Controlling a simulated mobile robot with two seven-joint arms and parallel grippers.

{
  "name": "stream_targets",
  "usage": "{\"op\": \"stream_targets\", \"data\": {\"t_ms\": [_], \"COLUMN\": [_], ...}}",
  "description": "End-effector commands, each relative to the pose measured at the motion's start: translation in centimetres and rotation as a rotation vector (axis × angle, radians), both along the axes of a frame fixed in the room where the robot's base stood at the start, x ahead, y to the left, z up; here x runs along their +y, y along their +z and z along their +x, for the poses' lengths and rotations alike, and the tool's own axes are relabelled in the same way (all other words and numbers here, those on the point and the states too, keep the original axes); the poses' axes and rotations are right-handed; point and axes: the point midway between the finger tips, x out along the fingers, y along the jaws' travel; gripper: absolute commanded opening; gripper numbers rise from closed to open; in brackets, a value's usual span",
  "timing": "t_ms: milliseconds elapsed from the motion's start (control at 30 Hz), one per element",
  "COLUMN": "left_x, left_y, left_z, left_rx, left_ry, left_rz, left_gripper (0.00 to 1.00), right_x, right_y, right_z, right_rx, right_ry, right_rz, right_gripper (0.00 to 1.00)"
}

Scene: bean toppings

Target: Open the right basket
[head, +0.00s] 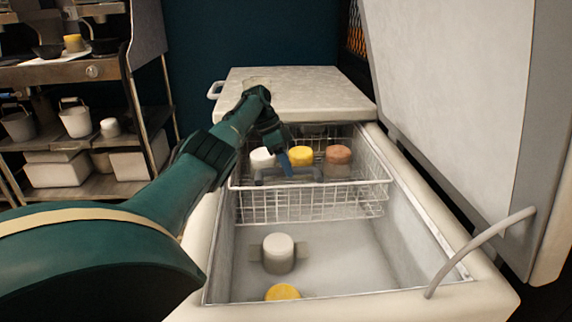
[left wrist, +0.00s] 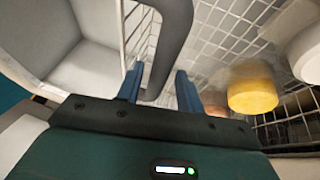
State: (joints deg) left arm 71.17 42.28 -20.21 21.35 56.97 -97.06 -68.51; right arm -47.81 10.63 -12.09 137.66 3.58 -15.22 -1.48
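A chest freezer (head: 215,250) stands open in the head view. A white wire basket (head: 310,205) hangs in its far part and holds a white, a yellow (head: 300,155) and a reddish-brown tub (head: 338,160). My left gripper (head: 285,163) reaches down at the basket's left part, close to the tubs. In the left wrist view, its blue fingers (left wrist: 159,88) are apart, with a thick grey bar (left wrist: 172,45) passing between them. Gaps show beside the bar, and I cannot tell whether either finger touches it. The basket's wire mesh (left wrist: 225,25) lies beyond. My right gripper is not visible.
The freezer's right lid (head: 450,90) stands raised, with a grey handle (head: 480,245) at its lower edge. The other lid (head: 300,92) lies flat at the back. A white-grey tub (head: 278,253) and a yellow-topped one (head: 283,292) sit on the freezer floor. A shelf with pots (head: 75,120) stands left.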

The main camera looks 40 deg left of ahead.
Motion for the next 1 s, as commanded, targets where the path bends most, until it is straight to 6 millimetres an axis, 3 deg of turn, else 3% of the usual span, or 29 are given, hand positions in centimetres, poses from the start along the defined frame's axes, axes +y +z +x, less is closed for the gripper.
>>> {"op": "stream_targets", "data": {"t_ms": [367,800,1000], "left_x": [0.0,0.0,0.0], "left_y": [0.4,8.1,9.9], "left_z": [0.0,0.0,0.0], "left_rx": [0.000,-0.003,-0.001], "left_ry": [0.001,0.000,0.001], "left_rz": [-0.002,-0.001,-0.002], "left_gripper": [0.43,0.43,0.43], "right_x": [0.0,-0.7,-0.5], "right_y": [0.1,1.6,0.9], "right_z": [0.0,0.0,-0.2], "right_rx": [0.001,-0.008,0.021], "right_ry": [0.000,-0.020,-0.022], "right_rz": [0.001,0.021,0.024], "right_gripper": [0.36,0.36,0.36]}}
